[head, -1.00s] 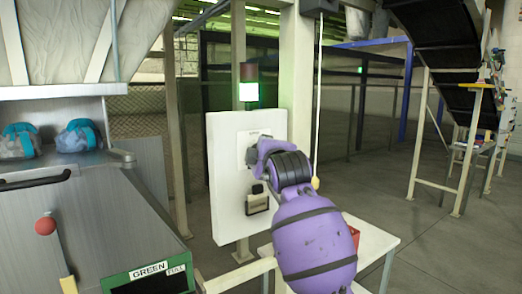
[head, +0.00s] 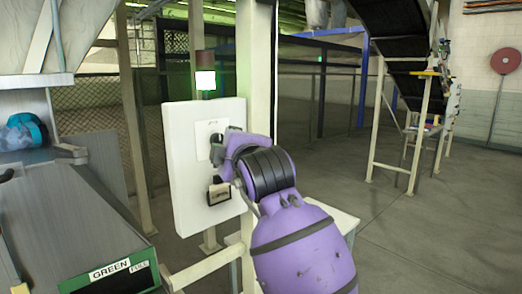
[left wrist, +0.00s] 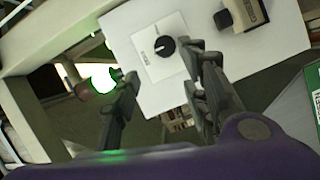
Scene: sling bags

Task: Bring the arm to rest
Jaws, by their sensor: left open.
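My purple left arm rises from the bottom middle of the head view to a white panel on a post. My left gripper (left wrist: 163,64) is open and empty in the left wrist view, its two dark fingers apart in front of the white panel (left wrist: 215,75). A black round knob (left wrist: 165,46) on a white label plate shows between the fingers, with no visible hold on it. In the head view the panel (head: 185,150) stands left of my wrist, which hides most of the fingers. My right gripper is in neither view.
A black-and-beige box (head: 220,192) is on the panel's lower part. A lit green lamp (head: 205,80) is above it. A grey chute with a GREEN sign (head: 110,270) and a blue bag (head: 22,132) are at left. A white table (head: 340,222) stands behind my arm. Open floor lies right.

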